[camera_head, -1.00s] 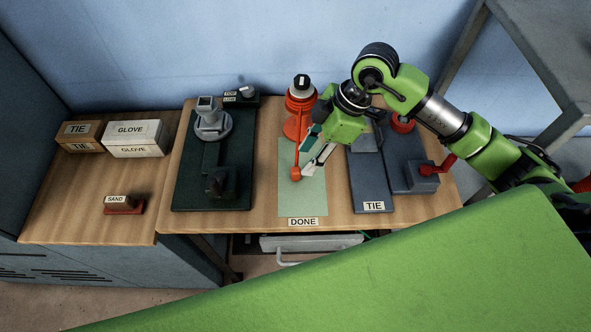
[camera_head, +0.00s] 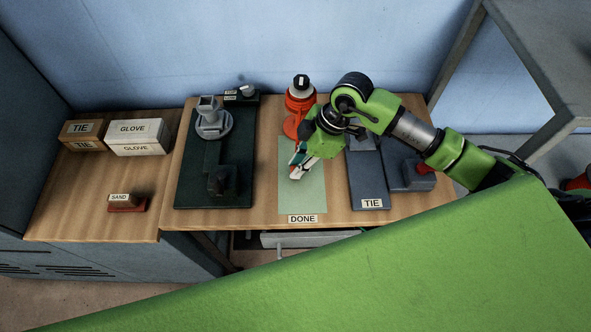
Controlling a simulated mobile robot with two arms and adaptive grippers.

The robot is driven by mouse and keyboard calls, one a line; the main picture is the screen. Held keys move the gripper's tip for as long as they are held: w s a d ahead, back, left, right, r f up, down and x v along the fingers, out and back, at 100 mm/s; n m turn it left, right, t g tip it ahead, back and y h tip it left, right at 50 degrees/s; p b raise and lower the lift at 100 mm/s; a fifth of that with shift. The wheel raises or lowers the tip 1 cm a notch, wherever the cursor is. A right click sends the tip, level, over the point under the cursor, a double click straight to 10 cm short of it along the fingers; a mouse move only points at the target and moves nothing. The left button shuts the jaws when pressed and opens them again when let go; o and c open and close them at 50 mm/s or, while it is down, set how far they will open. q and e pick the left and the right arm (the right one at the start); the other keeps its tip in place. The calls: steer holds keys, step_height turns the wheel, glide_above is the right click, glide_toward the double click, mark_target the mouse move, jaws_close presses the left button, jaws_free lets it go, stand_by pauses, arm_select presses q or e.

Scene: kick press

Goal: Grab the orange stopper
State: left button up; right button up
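My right gripper (camera_head: 297,172) reaches down over the pale green DONE mat (camera_head: 312,195), with its fingertips low near the mat's left side. The orange stopper is not clearly seen. Only a small reddish-orange bit shows by the fingers, and I cannot tell whether it is held. The fingers are too small and overlapped to tell whether they are open or shut. An orange stand (camera_head: 291,124) with a black-capped top (camera_head: 301,82) stands behind the mat, partly covered by the gripper. My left gripper is not in view.
A dark press (camera_head: 213,160) stands left of the mat. A grey TIE plate (camera_head: 370,190) and a block with a red part (camera_head: 424,168) lie to the right. TIE (camera_head: 83,135) and GLOVE (camera_head: 137,137) boxes and a SAND block (camera_head: 126,202) sit on the left bench.

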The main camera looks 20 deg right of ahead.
stand_by(0.3)
steer(key=shift+r+b, duration=0.35)
steer(key=shift+r, duration=0.15)
step_height(320, 180, up, 2)
steer(key=shift+r+b, duration=0.1)
steer(key=shift+b, duration=0.45)
steer(key=s+d+r, duration=0.1)
steer(key=s+r, duration=0.9)
steer(key=s, duration=0.4)
steer(key=shift+d, duration=0.4)
